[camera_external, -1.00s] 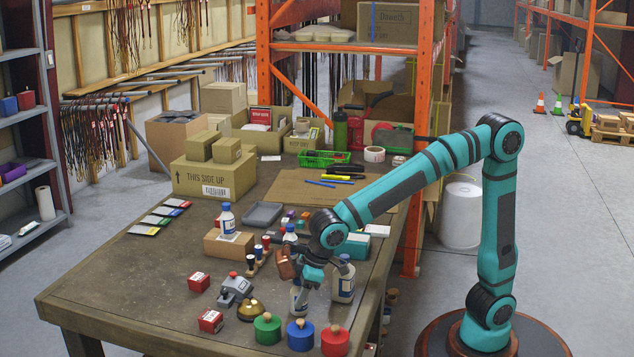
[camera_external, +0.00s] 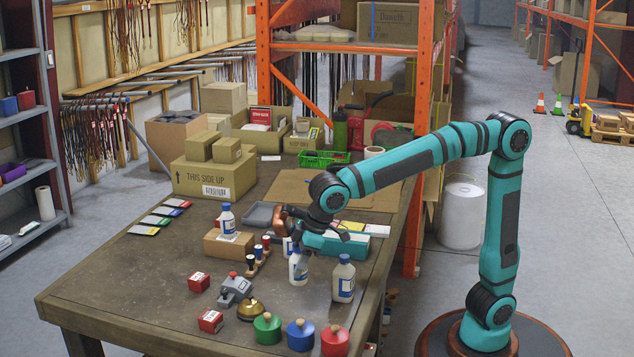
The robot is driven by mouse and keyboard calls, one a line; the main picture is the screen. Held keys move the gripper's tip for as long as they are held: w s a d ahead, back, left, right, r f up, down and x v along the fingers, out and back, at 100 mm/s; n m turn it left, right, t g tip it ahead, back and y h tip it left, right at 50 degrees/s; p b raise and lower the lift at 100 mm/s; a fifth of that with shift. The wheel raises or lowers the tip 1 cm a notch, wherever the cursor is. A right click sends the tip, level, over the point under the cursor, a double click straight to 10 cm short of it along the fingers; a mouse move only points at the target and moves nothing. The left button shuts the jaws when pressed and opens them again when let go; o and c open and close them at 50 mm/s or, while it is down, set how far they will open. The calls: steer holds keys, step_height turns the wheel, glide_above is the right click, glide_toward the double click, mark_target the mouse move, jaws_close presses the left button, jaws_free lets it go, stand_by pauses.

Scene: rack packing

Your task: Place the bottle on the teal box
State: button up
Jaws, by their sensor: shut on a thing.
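My gripper (camera_external: 299,248) is shut on a white bottle (camera_external: 299,269) with a blue label and blue cap. The bottle hangs roughly upright and appears to be above the table. The teal box (camera_external: 352,246) lies behind and to the right of the held bottle, partly hidden by my arm. A white item and a yellow item show on or right behind the box; I cannot tell which.
Another bottle (camera_external: 344,281) stands right of the held one. A bottle (camera_external: 228,220) stands on a small cardboard box (camera_external: 222,246). Stamps (camera_external: 258,257), a brass bell (camera_external: 251,309) and several round knobbed weights (camera_external: 301,336) crowd the front. The table's left front is clear.

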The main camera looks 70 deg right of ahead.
steer(key=s+d+r+m+h, duration=0.1)
steer(key=d+r+m, duration=0.15)
steer(key=d, duration=0.95)
steer(key=s+d+r+m+h, duration=0.1)
steer(key=s+d+r+m, duration=0.15)
steer(key=d, duration=0.95)
steer(key=s+d+r+m+h, duration=0.1)
steer(key=d+m, duration=0.3)
steer(key=d, duration=0.8)
steer(key=f, duration=0.9)
steer(key=shift+w+f, duration=0.25)
steer(key=shift+f, duration=0.1)
steer(key=o, duration=0.6)
steer(key=shift+f, duration=0.15)
steer(key=o, duration=0.4)
steer(key=v, duration=1.2)
steer(key=shift+s+a, duration=0.15)
